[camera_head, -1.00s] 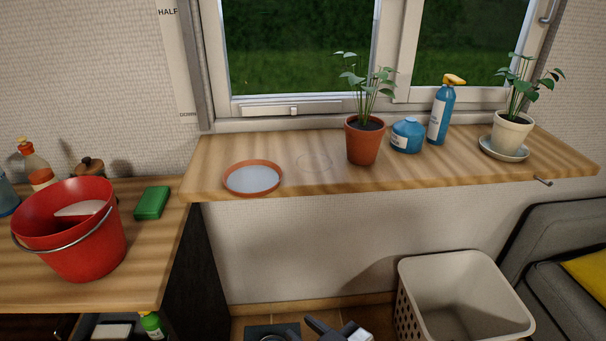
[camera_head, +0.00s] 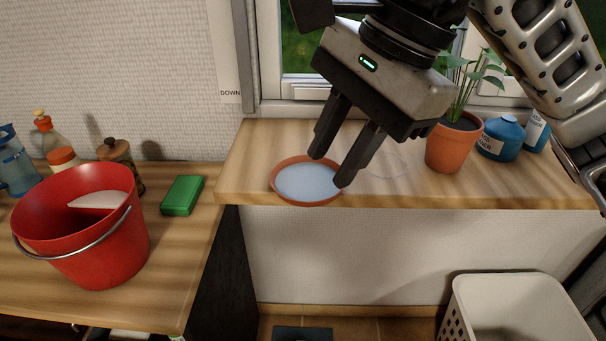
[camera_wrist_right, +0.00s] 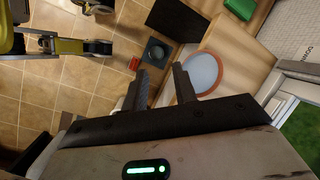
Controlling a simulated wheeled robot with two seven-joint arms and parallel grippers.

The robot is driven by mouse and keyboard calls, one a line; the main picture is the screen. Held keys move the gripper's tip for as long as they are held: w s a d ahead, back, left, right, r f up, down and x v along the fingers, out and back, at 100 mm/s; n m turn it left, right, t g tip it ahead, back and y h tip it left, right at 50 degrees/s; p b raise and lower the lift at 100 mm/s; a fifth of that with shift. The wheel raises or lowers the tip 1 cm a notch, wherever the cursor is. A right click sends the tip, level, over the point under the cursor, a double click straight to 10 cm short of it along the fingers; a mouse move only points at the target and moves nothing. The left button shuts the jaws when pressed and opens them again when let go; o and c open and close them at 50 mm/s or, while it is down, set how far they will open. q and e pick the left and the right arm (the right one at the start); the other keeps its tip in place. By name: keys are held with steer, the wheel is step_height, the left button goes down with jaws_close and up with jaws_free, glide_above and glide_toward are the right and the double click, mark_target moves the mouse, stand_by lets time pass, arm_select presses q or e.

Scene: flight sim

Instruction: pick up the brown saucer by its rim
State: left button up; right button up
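The brown saucer (camera_head: 307,204) lies flat on the wooden windowsill, near its left end. It is round, with a terracotta rim and a pale bluish inside that looks like water. My right gripper (camera_head: 330,169) is open and empty, fingers pointing down, over the saucer's right side in the head view. One fingertip hides part of the right rim. In the right wrist view the saucer (camera_wrist_right: 221,70) shows beside one finger of my gripper (camera_wrist_right: 160,70), not between the fingers. I cannot tell whether a fingertip touches it. My left gripper is not in view.
The windowsill (camera_head: 480,192) has a potted plant (camera_head: 453,148) and blue containers (camera_head: 501,139) at right. A lower counter at left holds a red bucket (camera_head: 90,250), a green block (camera_head: 182,195) and bottles. A white basket (camera_head: 520,310) stands below. The sill's left end is clear.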

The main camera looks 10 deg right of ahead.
steer(key=w+d+r+t+h, duration=0.2)
steer(key=w+d, duration=0.1)
steer(key=d, duration=0.1)
steer(key=b, duration=0.1)
glide_toward(328, 196)
step_height(328, 196, down, 2)
steer(key=shift+w+x, duration=0.15)
steer(key=shift+x, duration=1.45)
steer(key=shift+w+x, duration=0.1)
steer(key=shift+x, duration=1.5)
steer(key=shift+a+r, duration=0.15)
steer(key=shift+a, duration=0.05)
jaws_close()
